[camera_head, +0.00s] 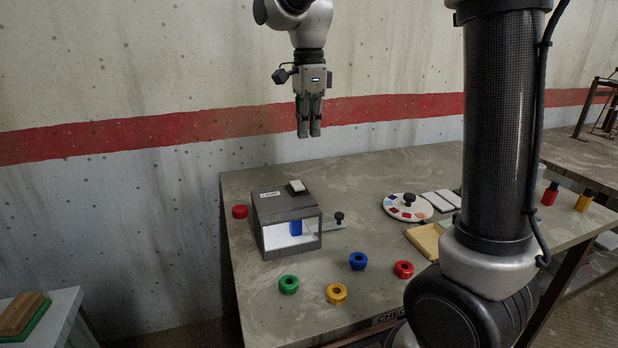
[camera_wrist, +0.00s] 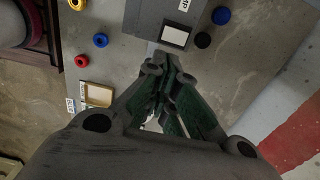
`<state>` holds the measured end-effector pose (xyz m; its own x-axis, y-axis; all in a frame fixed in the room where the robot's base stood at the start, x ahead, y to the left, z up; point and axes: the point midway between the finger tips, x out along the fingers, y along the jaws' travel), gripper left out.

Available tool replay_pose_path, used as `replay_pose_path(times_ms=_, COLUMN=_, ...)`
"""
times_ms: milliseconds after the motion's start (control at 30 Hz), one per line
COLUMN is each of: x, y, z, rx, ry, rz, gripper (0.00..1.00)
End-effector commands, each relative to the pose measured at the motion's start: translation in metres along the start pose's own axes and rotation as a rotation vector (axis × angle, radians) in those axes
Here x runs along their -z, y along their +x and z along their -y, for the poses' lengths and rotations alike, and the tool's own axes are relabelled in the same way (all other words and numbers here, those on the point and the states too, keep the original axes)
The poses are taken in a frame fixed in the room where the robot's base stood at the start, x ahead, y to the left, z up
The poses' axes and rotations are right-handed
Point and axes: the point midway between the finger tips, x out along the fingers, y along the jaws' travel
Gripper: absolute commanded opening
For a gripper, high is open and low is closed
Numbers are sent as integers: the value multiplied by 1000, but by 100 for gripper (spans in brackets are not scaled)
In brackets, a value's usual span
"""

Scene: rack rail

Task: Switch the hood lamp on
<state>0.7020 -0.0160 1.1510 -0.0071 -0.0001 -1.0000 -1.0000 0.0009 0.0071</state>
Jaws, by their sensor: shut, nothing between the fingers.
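The hood (camera_head: 272,206) is a dark grey box with an open, bright front, standing on the left part of the table. A white rocker switch (camera_head: 297,187) in a dark frame sits on its top, beside a small label (camera_head: 270,194). A blue object (camera_head: 296,228) stands inside the hood. I cannot tell whether the switch is tilted.
A black knob (camera_head: 339,216) stands right of the hood. Green (camera_head: 289,284), yellow (camera_head: 336,293), blue (camera_head: 358,260) and red (camera_head: 403,269) rings lie in front. A red piece (camera_head: 240,211) lies left of it.

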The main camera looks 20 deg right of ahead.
Motion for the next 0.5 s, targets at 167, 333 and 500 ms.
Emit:
replay_pose_path(times_ms=167, x=0, y=33, z=-1, rx=-5, ry=0, rz=-1, gripper=0)
replay_pose_path(times_ms=333, x=0, y=70, z=-1, rx=-5, ry=-1, rz=-2, gripper=0)
replay_pose_path(times_ms=500, x=0, y=102, z=-1, rx=-4, ry=-1, rz=-1, gripper=0)
